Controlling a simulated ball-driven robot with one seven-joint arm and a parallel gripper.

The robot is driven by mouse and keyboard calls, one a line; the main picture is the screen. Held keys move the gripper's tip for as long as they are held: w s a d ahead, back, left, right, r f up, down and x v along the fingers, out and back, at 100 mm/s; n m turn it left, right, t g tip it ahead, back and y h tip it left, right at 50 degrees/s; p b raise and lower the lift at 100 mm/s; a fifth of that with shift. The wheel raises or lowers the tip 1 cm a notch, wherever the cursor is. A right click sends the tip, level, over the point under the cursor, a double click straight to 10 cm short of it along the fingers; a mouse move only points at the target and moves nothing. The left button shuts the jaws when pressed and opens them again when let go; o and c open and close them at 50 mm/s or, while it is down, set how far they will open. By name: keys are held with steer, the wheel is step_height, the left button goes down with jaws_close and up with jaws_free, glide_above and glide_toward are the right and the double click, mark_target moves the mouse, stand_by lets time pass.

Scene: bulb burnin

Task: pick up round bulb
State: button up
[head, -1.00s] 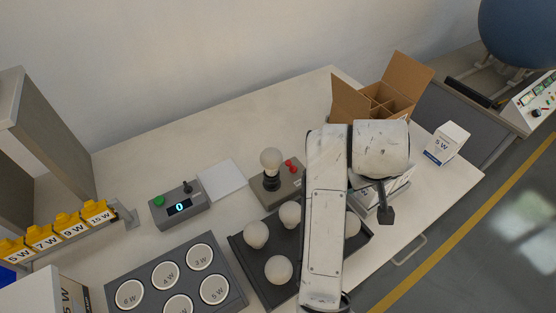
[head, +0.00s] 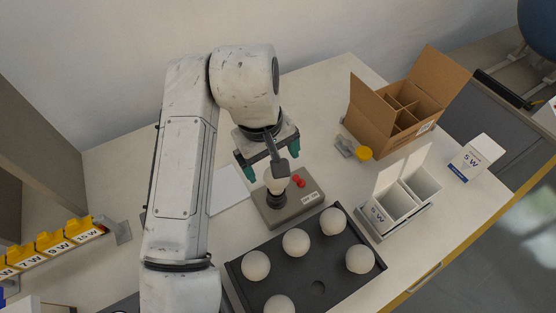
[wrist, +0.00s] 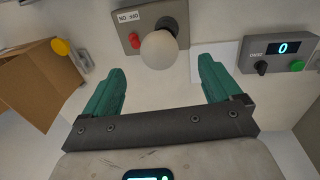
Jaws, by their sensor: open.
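My gripper (head: 268,163) is open with green fingers, above and close to the bulb. It also shows in the wrist view (wrist: 161,72), with nothing between its fingers. In the head view the wrist partly covers the bulb. Several other round white bulbs (head: 296,242) sit in a dark tray (head: 318,288).
An open cardboard box (head: 388,132) with dividers stands at the back right. A holder with white cartons (head: 398,208) and a 5 W carton (head: 477,157) are at the right. The wrist view shows a display box (wrist: 280,52) beside a white sheet (wrist: 215,57).

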mark_target(276, 187)
steer(key=shift+w+a+f, duration=0.1)
steer(key=shift+w+f, duration=0.1)
steer(key=shift+f, duration=0.1)
steer(key=f, duration=0.3)
steer(key=f+p, duration=0.1)
steer(key=f, duration=0.2)
steer(key=w+d+f+p, duration=0.1)
steer(key=f, duration=0.3)
steer(key=shift+d, duration=0.1)
steer(key=shift+c, duration=0.3)
steer(key=c, duration=1.1)
